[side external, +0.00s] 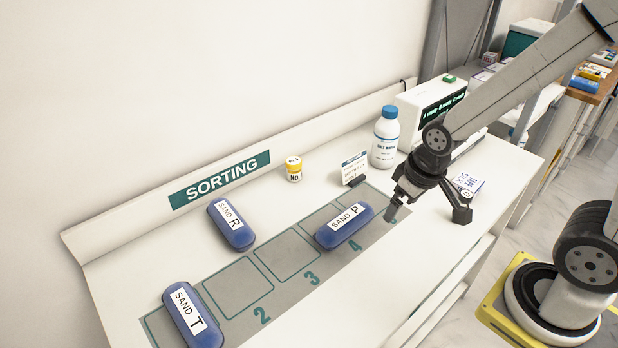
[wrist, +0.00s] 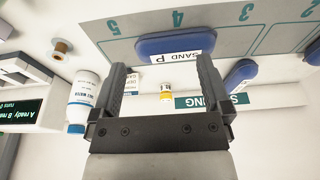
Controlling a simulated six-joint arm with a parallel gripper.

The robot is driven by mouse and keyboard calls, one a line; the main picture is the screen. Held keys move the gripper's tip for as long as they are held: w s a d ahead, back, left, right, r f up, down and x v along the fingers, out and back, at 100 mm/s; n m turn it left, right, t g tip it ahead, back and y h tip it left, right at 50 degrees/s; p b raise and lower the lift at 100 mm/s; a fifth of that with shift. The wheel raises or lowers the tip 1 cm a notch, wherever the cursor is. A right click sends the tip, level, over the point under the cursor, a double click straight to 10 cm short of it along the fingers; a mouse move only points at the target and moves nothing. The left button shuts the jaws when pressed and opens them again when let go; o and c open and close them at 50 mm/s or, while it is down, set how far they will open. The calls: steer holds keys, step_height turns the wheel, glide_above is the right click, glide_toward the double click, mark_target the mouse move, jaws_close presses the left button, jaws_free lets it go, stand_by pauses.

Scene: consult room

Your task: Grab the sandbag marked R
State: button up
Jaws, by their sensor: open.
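The blue sandbag marked R (side external: 231,224) lies on the white table behind the grey numbered mat, below the SORTING sign. In the wrist view a blue sandbag (wrist: 240,74) shows at the right, partly behind my gripper's finger, its letter not readable. The sandbag marked P (side external: 343,226) lies on the mat near number 4 and also shows in the wrist view (wrist: 176,43). The sandbag marked T (side external: 192,314) lies at the mat's near left end. My gripper (side external: 393,213) is open and empty, above the mat's right end, right of P and well apart from R.
A white bottle with blue cap (side external: 385,137), a small sign card (side external: 355,168) and a display box (side external: 430,108) stand at the back right. A small yellow-and-white jar (side external: 294,169) stands behind the mat. A small box (side external: 467,184) lies to the right. Bare table surrounds R.

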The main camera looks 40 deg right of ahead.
stand_by(0.3)
steer(key=w+a+f+n+t+h, duration=0.1)
steer(key=w+a+f+n+h, duration=0.1)
steer(key=w+n, duration=0.2)
steer(key=w+a+f+n+t+h, duration=0.1)
steer(key=w+n, duration=0.3)
steer(key=n, duration=0.7)
steer(key=w+a+f+n+t+h, duration=0.2)
steer(key=w+n, duration=0.3)
steer(key=n, duration=0.3)
steer(key=shift+a+f+h, duration=0.3)
steer(key=shift+a+h, duration=0.5)
steer(key=shift+h, duration=0.1)
steer(key=w+a+f+n+t+y, duration=0.1)
steer(key=w+a+n+t+y, duration=0.1)
steer(key=w+a+n+t, duration=0.35)
steer(key=n+t+y, duration=0.2)
steer(key=n+y, duration=0.2)
steer(key=n, duration=0.3)
glide_toward(238, 227)
steer(key=shift+r+g+x, duration=0.2)
steer(key=shift+g+x, duration=0.05)
steer(key=shift+x, duration=2.2)
steer(key=shift+w, duration=0.15)
steer(key=shift+x, duration=2.5)
